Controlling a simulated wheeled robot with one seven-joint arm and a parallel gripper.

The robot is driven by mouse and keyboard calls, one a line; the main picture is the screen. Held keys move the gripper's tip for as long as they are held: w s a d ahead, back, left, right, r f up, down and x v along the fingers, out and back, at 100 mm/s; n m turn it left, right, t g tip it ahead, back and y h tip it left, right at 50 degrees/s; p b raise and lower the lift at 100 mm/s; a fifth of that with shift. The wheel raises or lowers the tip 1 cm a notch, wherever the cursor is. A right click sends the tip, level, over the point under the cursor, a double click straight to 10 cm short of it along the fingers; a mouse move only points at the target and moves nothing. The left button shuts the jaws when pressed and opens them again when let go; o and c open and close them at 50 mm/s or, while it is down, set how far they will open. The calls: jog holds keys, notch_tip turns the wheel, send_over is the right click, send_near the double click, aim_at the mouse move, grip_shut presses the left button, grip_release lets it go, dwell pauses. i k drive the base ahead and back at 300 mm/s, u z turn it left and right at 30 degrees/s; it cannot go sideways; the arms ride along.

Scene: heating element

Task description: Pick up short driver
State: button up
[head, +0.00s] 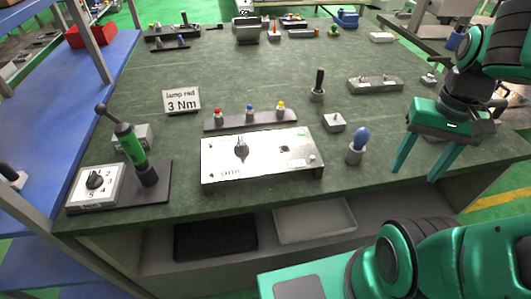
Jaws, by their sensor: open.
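Two upright handles in small grey holders look like drivers, and I cannot tell for certain which is the short driver. A slimmer black handle (319,80) stands in a holder farther back. Their lower ends are hidden in the holders. My gripper (416,176) is at the right, fingers pointing down, open and empty. In the picture it is to the right of the blue handle and apart from it.
A green torque tool (130,143) leans at the left. A "lamp red 3 Nm" sign (181,101) stands behind. The green table (265,72) is clear mid-back.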

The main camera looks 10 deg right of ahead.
aim_at(359, 144)
jog(key=u, duration=0.4)
jog(key=k, duration=1.3)
jog(key=z, duration=0.55)
jog(key=i, duration=1)
jog(key=u, duration=0.05)
